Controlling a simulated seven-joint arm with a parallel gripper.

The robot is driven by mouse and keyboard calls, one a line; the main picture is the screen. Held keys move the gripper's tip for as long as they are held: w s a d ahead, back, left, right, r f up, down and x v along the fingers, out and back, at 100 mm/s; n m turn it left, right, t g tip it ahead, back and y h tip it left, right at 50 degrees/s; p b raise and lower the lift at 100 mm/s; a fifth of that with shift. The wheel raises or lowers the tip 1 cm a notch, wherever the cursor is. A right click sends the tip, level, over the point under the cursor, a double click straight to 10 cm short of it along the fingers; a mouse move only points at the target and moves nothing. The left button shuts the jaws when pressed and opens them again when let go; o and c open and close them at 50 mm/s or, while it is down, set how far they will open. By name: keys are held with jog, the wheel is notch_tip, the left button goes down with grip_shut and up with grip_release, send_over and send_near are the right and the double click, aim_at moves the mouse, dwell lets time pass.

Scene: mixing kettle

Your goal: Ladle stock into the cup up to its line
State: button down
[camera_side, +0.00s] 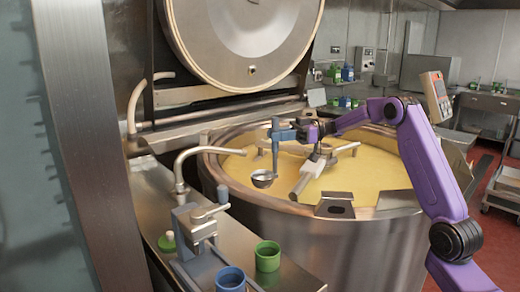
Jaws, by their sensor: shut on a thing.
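My gripper (297,130) is shut on the blue upper part of the ladle (275,150) above the kettle. The ladle hangs upright, its metal bowl (263,179) low over the left part of the yellow stock (350,178). I cannot tell whether the bowl touches the stock or holds any. The stock lies in the large open steel kettle (335,232). A green cup (267,257) and a blue cup (230,280) stand upright on the steel bench at the front. Their insides look dark, and no fill line can be made out on either.
A blue-grey clamp-like device (200,238) stands on the bench (150,190) behind the cups. A bent steel pipe (185,160) reaches toward the kettle rim. A metal stirrer (315,165) sits in the stock right of the ladle. The raised lid (240,35) stands behind.

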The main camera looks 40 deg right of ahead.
jog(key=s+d+m+t+h, duration=0.3)
jog(key=d+m+t+h, duration=0.2)
jog(key=d, duration=1.4)
jog(key=s+d+m+t+h, duration=0.3)
jog(key=d+m+t+h, duration=0.25)
jog(key=d, duration=1.25)
notch_tip(320, 180, down, 20)
jog(key=shift+w+d+r+n, duration=0.15)
jog(key=shift+n, duration=0.2)
jog(key=shift+g, duration=0.25)
notch_tip(320, 180, up, 18)
jog(key=shift+r, duration=0.1)
